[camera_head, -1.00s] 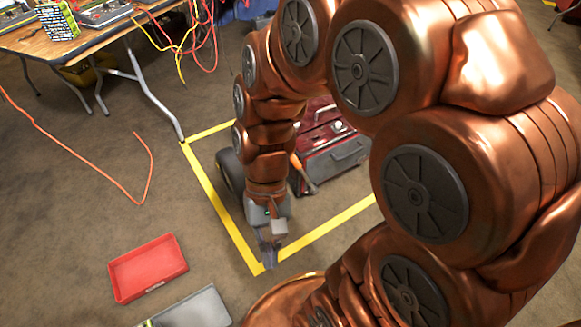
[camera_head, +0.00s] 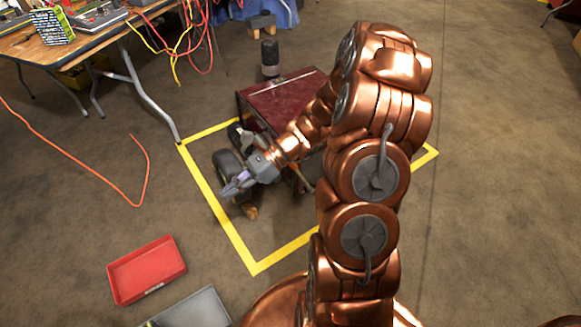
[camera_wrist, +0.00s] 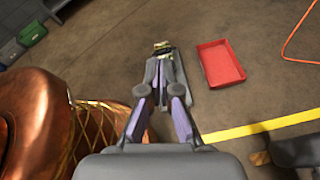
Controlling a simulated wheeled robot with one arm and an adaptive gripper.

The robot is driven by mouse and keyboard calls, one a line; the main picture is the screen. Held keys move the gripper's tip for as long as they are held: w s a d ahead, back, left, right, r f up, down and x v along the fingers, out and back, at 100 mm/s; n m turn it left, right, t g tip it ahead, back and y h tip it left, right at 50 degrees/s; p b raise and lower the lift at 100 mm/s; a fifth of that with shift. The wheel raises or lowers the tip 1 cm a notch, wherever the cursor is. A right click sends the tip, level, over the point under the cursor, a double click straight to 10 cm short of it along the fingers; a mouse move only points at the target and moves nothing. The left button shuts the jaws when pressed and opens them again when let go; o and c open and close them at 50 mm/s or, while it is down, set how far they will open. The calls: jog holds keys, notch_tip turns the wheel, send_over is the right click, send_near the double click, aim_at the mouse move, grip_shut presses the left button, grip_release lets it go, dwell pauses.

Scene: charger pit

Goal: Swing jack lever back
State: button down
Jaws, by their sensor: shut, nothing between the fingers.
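My gripper (camera_head: 236,185) is shut and empty. It hangs over the left side of the dark red machine (camera_head: 280,100), close to its black wheel (camera_head: 228,168). The jack lever is mostly hidden behind my forearm. A short piece that may belong to it, the possible lever (camera_head: 301,181), shows just below the forearm, to the right of my gripper and apart from its fingers.
Yellow tape (camera_head: 222,215) frames the machine. A wooden block (camera_head: 250,212) lies by the wheel. A red tray (camera_head: 147,268) and a grey tray (camera_head: 195,308) lie outside the tape. A table (camera_head: 75,45) with cables stands at back left. Floor at the right is clear.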

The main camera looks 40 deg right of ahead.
jog(key=w+d+f+m+t+h+p, duration=0.1)
jog(key=w+d+f+m+t+h, duration=0.15)
jog(key=d+f+m+t, duration=0.45)
jog(key=w+d+f+m+t+h, duration=0.1)
jog(key=w+d+f+m+t, duration=0.3)
jog(key=d+f+m, duration=0.55)
jog(key=s+d+f+m+t+h, duration=0.1)
jog(key=s+d+f+m+h, duration=0.15)
jog(key=d, duration=0.25)
jog(key=s+d+f+m+t+h, duration=0.1)
jog(key=d+f+m, duration=0.1)
jog(key=d+m, duration=0.3)
jog(key=w+b, duration=0.3)
jog(key=w, duration=0.6)
jog(key=shift+w+f+n, duration=0.2)
jog(key=shift+f+n, duration=0.1)
jog(key=shift+f, duration=0.15)
jog(key=shift+d, duration=0.1)
